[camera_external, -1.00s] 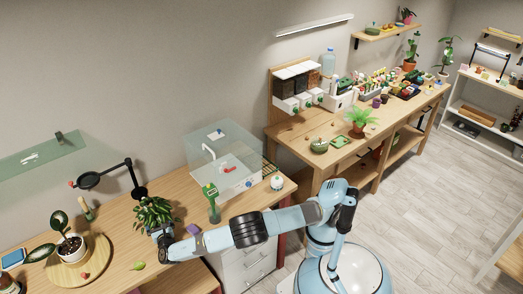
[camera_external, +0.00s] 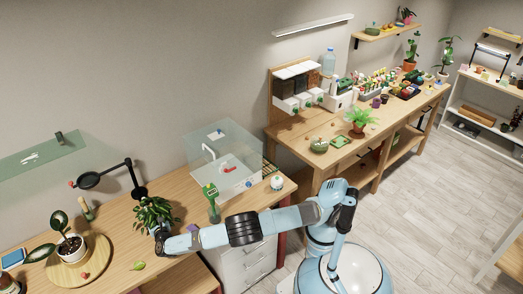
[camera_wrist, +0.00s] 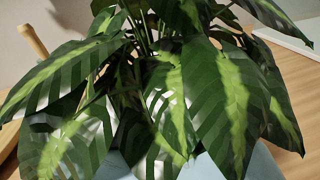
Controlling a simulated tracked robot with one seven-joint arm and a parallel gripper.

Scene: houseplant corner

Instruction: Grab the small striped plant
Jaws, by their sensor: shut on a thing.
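The small striped plant (camera_external: 154,211) is on the left wooden desk, with long dark green leaves banded in lighter green. Its leaves (camera_wrist: 215,95) fill most of the wrist view and hide most of its pot and the fingertips. My gripper (camera_external: 160,236) is at the plant's base, just below the leaves, and is shut on the plant. In the outside view I cannot tell whether the pot is touching the desk or slightly above it.
A potted plant with broad leaves (camera_external: 70,244) stands on a round wooden board (camera_external: 98,262) to the left. A magnifier lamp (camera_external: 89,180) stands behind. A green-topped item (camera_external: 211,199) and a clear box (camera_external: 232,150) are to the right. A loose green leaf (camera_external: 137,266) lies in front.

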